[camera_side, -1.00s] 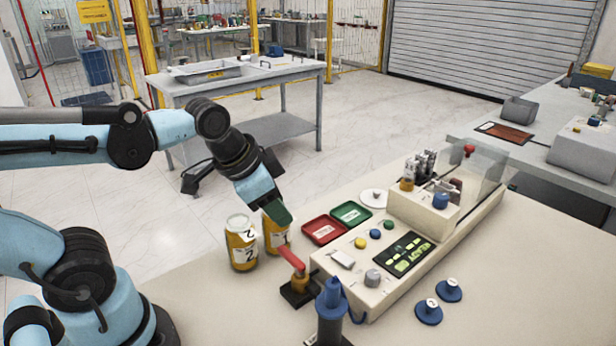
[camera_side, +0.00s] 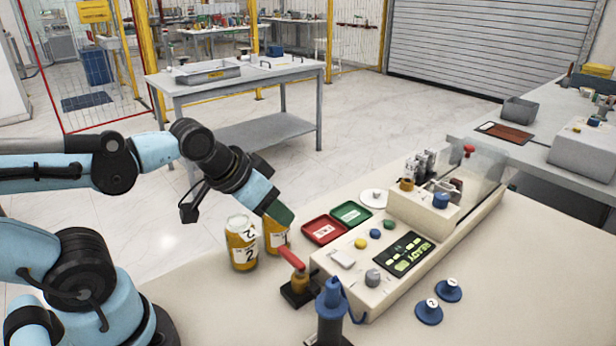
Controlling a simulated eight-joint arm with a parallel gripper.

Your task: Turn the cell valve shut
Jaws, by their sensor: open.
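A valve with a red lever (camera_side: 292,258) and a brass-coloured body (camera_side: 299,281) stands on a small black base at the front left of the tester. The lever slants up and to the left in the picture. My gripper (camera_side: 282,214), with green fingertips, is above and behind the lever, apart from it in the picture. It overlaps the top of the jar marked 1 (camera_side: 274,238); I cannot tell whether it touches the jar. The jaws are open, though the gap between the fingers is hard to see, and nothing shows held.
A second amber jar (camera_side: 241,246), marked 2, stands left of the first. The tester (camera_side: 340,283) has a display reading READY. Red (camera_side: 325,229) and green trays (camera_side: 351,214) lie behind. The table's front right is mostly clear.

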